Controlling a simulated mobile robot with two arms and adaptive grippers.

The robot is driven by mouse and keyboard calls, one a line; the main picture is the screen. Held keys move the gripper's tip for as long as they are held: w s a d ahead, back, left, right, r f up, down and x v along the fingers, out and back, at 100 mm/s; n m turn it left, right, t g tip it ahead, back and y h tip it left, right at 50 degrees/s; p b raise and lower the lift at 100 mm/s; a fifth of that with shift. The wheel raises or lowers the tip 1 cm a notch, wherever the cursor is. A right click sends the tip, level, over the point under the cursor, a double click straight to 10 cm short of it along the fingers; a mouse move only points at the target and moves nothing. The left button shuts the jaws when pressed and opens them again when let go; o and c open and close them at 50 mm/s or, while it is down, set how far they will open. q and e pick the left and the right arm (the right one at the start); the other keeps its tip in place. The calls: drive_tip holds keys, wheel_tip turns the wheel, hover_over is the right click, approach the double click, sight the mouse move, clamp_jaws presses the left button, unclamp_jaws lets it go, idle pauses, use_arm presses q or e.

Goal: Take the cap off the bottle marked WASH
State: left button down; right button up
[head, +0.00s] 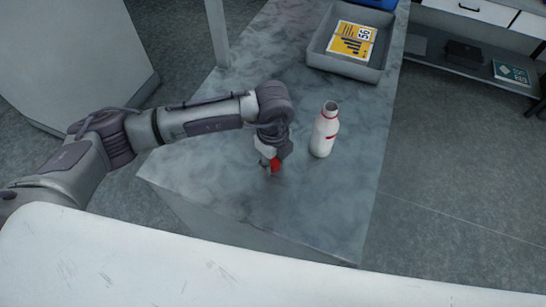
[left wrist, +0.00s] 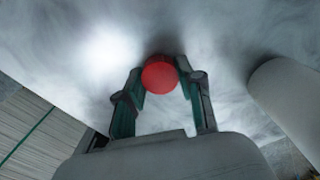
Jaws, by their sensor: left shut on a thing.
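The white bottle (head: 325,130) with red markings stands upright on the grey table, and its neck is open with no cap on it. The lettering is too small to read. My left gripper (head: 271,166) is to the left of the bottle, low over the table, shut on a red cap (head: 276,165). The left wrist view shows the red cap (left wrist: 160,75) between the two fingertips of the left gripper (left wrist: 161,80). I cannot tell whether the cap touches the table. The pale bottle body (left wrist: 287,95) shows at the right in that view. My right gripper is not in view.
A grey tray (head: 317,55) holding a yellow and white packet (head: 352,40) is at the back of the table (head: 335,215). A blue thing (head: 378,4) is behind it. The tabletop in front of the bottle is clear. A shelf unit (head: 455,57) stands at the back right.

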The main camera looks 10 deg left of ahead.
sight(273, 163)
use_arm(q)
drive_tip(key=shift+f, duration=0.1)
drive_tip(key=shift+f, duration=0.15)
drive_tip(key=c, duration=0.7)
unclamp_jaws()
drive_tip(key=shift+r, duration=0.35)
drive_tip(key=shift+r+b, duration=0.3)
drive_tip(key=shift+r, duration=0.1)
drive_tip(key=shift+r+b, duration=1.45)
drive_tip(key=shift+r, duration=4)
